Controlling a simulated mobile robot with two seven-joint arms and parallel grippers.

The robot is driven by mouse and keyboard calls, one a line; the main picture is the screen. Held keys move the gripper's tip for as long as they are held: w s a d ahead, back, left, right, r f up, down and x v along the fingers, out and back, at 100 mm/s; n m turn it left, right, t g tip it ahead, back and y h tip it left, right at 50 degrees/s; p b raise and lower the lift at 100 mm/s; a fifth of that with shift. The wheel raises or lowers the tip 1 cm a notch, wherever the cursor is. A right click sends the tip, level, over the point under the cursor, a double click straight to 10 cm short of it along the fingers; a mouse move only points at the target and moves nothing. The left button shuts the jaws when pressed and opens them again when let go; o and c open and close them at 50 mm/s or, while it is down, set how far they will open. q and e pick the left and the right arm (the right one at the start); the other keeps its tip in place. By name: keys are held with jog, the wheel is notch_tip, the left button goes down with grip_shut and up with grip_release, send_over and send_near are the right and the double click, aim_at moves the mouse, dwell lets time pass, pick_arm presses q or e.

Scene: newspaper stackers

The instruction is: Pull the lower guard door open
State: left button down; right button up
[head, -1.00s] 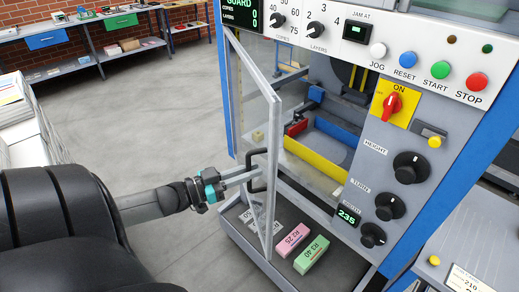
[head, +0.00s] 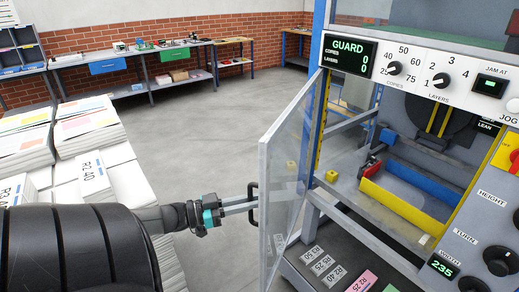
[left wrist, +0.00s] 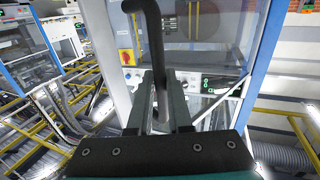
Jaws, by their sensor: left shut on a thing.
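The lower guard door (head: 283,160) is a clear panel in a grey frame. It stands swung out from the machine's front at its left post. Its dark handle (head: 253,188) is on the outer face near the free edge. The handle also shows as a dark curved bar in the left wrist view (left wrist: 153,35). My left gripper (head: 252,206) is shut on the handle, with the bar between its fingers in the left wrist view (left wrist: 161,95). My right gripper is in neither view.
Inside the machine is a tray with yellow (head: 400,208), blue and red walls. Labelled blocks lie on the lower shelf (head: 345,252). Paper stacks (head: 90,135) stand at the left. Open grey floor (head: 215,125) lies beyond the door, with workbenches at the back wall.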

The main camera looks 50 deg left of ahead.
pick_arm(q)
jog(key=shift+s+a, duration=0.15)
jog(key=shift+a, duration=0.35)
jog(key=shift+s+a, duration=0.15)
jog(key=shift+a, duration=0.35)
jog(key=c, duration=0.8)
grip_release()
jog(key=shift+c, duration=0.2)
jog(key=v, duration=1.5)
jog(key=shift+s, duration=0.1)
